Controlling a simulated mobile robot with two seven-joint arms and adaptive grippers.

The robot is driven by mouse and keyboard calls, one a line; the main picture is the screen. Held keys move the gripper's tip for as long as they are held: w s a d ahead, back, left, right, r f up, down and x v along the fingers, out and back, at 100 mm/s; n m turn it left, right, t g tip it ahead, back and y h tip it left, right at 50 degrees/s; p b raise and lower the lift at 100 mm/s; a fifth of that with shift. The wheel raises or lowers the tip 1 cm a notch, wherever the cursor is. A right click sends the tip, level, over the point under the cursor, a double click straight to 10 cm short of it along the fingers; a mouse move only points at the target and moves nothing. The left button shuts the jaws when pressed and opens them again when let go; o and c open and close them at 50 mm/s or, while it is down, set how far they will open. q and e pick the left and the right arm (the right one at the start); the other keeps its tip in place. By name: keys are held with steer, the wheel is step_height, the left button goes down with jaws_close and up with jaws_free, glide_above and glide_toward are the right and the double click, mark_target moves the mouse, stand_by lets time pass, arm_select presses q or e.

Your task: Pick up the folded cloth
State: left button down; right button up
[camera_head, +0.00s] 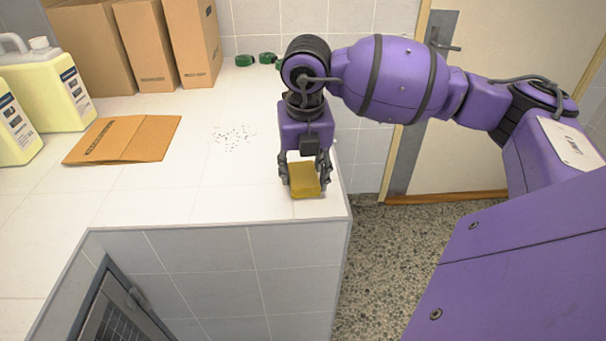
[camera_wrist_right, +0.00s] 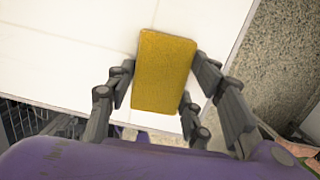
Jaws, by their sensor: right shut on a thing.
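The folded cloth (camera_head: 305,180) is a yellow-brown rectangle near the right front corner of the white tiled counter (camera_head: 250,205). My right gripper (camera_head: 305,184) points down over the counter and is shut on the cloth, with fingers on both of its sides. In the right wrist view the cloth (camera_wrist_right: 165,72) lies between the fingers of my right gripper (camera_wrist_right: 163,85) and sticks out beyond them. I cannot tell whether the cloth still touches the counter. My left gripper is not in view.
A flattened cardboard piece (camera_head: 122,140) lies on the counter at left, near yellow jugs (camera_head: 45,90). Dark specks (camera_head: 233,137) lie mid-counter. A door (camera_head: 495,110) is at back right. The counter drops off to the floor (camera_head: 385,260).

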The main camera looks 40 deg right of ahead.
step_height(320, 180, up, 2)
steer(key=shift+w+r, duration=0.1)
steer(key=shift+r, duration=0.1)
steer(key=s+r, duration=0.2)
steer(key=r, duration=0.1)
steer(key=s+a+r, duration=0.1)
steer(key=s+r, duration=0.1)
steer(key=shift+s+r, duration=0.1)
steer(key=shift+r, duration=0.05)
steer(key=s+a+r, duration=0.2)
steer(key=s+r, duration=0.2)
steer(key=s, duration=0.5)
steer(key=shift+s+a+r, duration=0.15)
steer(key=shift+s+r, duration=0.15)
steer(key=shift+r, duration=0.05)
steer(key=o, duration=0.5)
steer(key=shift+c, duration=0.2)
steer(key=c, duration=0.4)
steer(key=shift+s, duration=0.1)
